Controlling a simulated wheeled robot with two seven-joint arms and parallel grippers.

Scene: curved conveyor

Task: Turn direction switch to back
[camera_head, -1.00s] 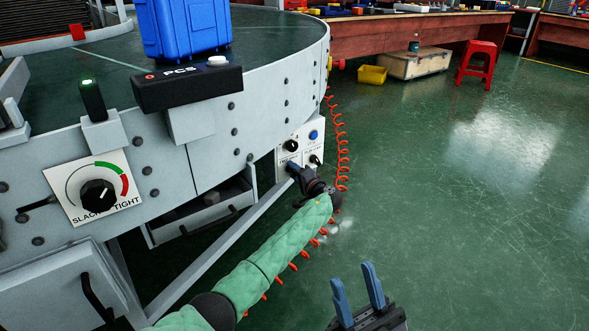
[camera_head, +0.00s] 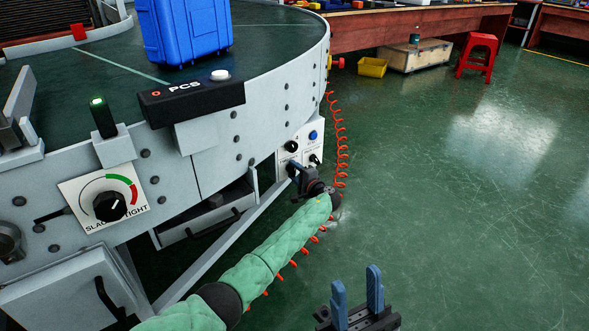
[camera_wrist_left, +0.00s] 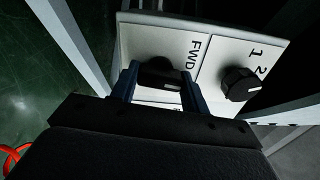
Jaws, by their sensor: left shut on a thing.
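The direction switch is a black knob (camera_wrist_left: 158,72) on a white panel beside the letters FWD in the left wrist view. My left gripper (camera_wrist_left: 160,84) has its two blue fingers on either side of this knob and is shut on it. In the head view, my left gripper (camera_head: 293,170) is at the lower left of the white control panel (camera_head: 303,145) and hides the switch. Lettering below the knob is mostly hidden by the gripper. My right gripper (camera_head: 357,292) is open and empty over the floor, with its blue fingers apart.
Another black knob (camera_wrist_left: 240,84), marked 1 and 2, is right of the switch. The panel also has a blue button (camera_head: 313,134). A red coiled cable (camera_head: 341,140) hangs beside it. A blue crate (camera_head: 185,30) stands on the conveyor.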

